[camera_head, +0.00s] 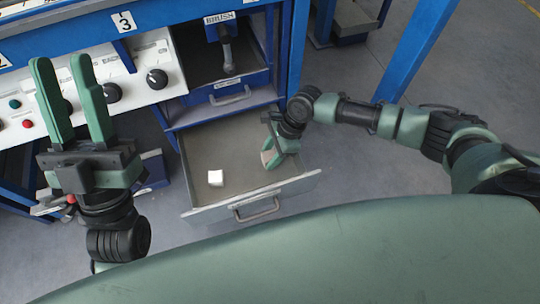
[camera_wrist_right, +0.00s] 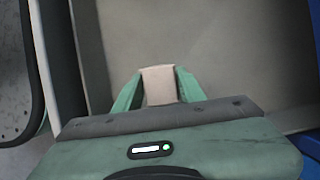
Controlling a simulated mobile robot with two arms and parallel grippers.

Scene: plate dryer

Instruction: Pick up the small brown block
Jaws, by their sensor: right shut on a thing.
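The small brown block (camera_wrist_right: 159,85) is a light tan block between the two green fingers of my right gripper (camera_wrist_right: 157,92) in the right wrist view. My right gripper is shut on it. In the head view, my right gripper (camera_head: 272,160) reaches down into the right side of the open drawer, and the block (camera_head: 267,156) shows partly there, mostly hidden by the fingers. I cannot tell if it touches the drawer floor. My left gripper (camera_head: 72,105) is open and empty, with its fingers pointing up in front of the control panel.
The open drawer (camera_head: 228,150) also holds a white block (camera_head: 216,178) to the left of my right gripper. The drawer's front has a metal handle (camera_head: 256,206). Above is a shut blue drawer (camera_head: 235,105) and a compartment with a brush (camera_head: 228,58). The white panel (camera_head: 125,75) has knobs.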

